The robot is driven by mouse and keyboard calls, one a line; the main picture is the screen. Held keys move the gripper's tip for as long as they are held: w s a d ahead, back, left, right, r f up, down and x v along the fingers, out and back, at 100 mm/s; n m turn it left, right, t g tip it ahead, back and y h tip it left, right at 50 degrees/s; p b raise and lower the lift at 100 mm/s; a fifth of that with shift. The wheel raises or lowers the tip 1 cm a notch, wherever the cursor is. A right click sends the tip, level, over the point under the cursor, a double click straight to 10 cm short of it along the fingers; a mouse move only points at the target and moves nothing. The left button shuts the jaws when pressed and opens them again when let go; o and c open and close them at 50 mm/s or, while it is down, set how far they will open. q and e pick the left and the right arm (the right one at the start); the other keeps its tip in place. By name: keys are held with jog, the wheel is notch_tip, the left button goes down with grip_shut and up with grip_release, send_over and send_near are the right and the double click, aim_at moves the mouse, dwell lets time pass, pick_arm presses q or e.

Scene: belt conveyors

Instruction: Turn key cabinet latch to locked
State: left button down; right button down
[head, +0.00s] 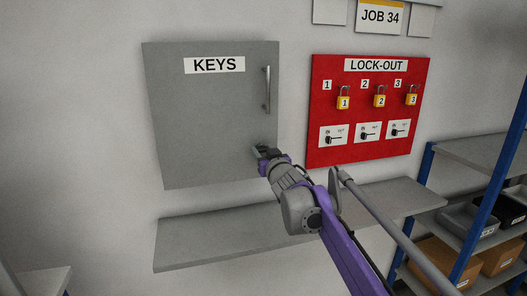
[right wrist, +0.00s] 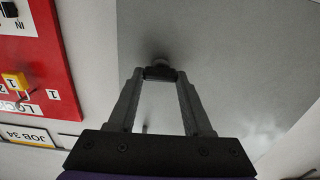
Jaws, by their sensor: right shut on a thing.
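The grey key cabinet (head: 205,115) with the KEYS label (head: 214,65) hangs on the wall, its door closed. A vertical handle (head: 267,88) is on the door's upper right. My right gripper (head: 263,151) is at the door's lower right, shut on the latch. In the right wrist view my two right fingers (right wrist: 160,76) close on the small dark latch (right wrist: 160,72), in front of the grey door. The gripper hides most of the latch in the head view, and I cannot tell which way it is turned. My left gripper is not in view.
A red LOCK-OUT board (head: 365,110) with yellow padlocks hangs right of the cabinet. A grey shelf (head: 215,238) runs below the cabinet. A blue-post rack (head: 478,215) with bins and boxes stands at the right.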

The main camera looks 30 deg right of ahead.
jog(key=n+p, duration=0.2)
jog(key=n, duration=0.2)
jog(key=shift+a+r, duration=0.1)
jog(key=n+p, duration=0.2)
jog(key=n, duration=0.2)
jog(key=shift+n+p, duration=0.4)
jog(key=n+p, duration=0.2)
jog(key=n, duration=0.3)
jog(key=shift+w+a, duration=0.1)
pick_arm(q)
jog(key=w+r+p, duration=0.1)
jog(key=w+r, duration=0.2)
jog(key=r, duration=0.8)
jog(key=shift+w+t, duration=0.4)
pick_arm(e)
jog(key=shift+f+n, duration=0.15)
jog(key=shift+n, duration=0.75)
jog(key=shift+f+n, duration=0.15)
jog(key=shift+n, duration=0.75)
pick_arm(q)
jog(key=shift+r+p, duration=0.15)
jog(key=shift+p, duration=0.15)
pick_arm(e)
jog(key=shift+c, duration=1.6)
grip_release()
